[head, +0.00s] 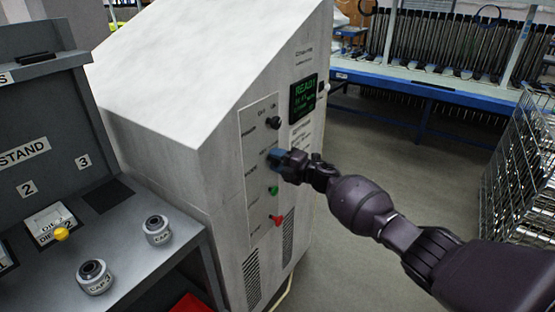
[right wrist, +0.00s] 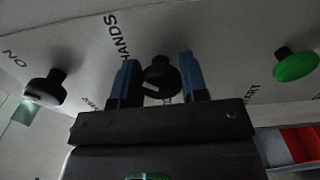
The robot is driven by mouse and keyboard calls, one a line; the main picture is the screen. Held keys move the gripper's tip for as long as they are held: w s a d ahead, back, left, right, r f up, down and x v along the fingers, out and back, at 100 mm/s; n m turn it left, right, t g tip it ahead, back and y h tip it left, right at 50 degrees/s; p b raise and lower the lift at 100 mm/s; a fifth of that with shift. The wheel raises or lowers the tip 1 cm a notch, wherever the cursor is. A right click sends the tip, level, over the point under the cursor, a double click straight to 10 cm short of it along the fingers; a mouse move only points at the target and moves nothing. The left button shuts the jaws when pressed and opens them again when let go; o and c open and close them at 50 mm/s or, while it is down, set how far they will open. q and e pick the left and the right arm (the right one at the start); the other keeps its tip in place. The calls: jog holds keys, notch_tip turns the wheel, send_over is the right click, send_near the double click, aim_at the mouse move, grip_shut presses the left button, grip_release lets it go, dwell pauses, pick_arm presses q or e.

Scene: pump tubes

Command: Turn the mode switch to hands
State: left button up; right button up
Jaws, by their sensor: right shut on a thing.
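The mode switch is a round black knob (right wrist: 160,80) with a white mark on the cabinet's control panel (head: 257,225). In the right wrist view it sits between the blue-tipped fingers of my right gripper (right wrist: 158,72), which is shut on it. The white mark lies on the knob's lower left. The word HANDS (right wrist: 121,35) is printed on the panel to the upper left of the knob. In the head view my right gripper (head: 277,158) is at the middle of the panel and hides the knob. My left gripper is not in view.
Another black knob (head: 274,122) is above on the panel. A green button (head: 273,190) and a red switch (head: 277,220) are below. A green-lit display (head: 303,98) is at upper right. A grey stand with caps (head: 157,230) is at left.

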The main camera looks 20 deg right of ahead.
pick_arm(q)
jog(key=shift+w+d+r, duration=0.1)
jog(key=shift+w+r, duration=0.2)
pick_arm(e)
jog(key=shift+m, duration=0.4)
jog(key=o, duration=0.9)
jog(key=shift+s+d, duration=0.15)
jog(key=shift+d, duration=0.05)
pick_arm(q)
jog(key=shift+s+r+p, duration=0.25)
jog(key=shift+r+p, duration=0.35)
jog(key=shift+p, duration=0.45)
pick_arm(e)
jog(key=v, duration=1)
jog(key=shift+s+d, duration=0.1)
jog(key=shift+s, duration=0.05)
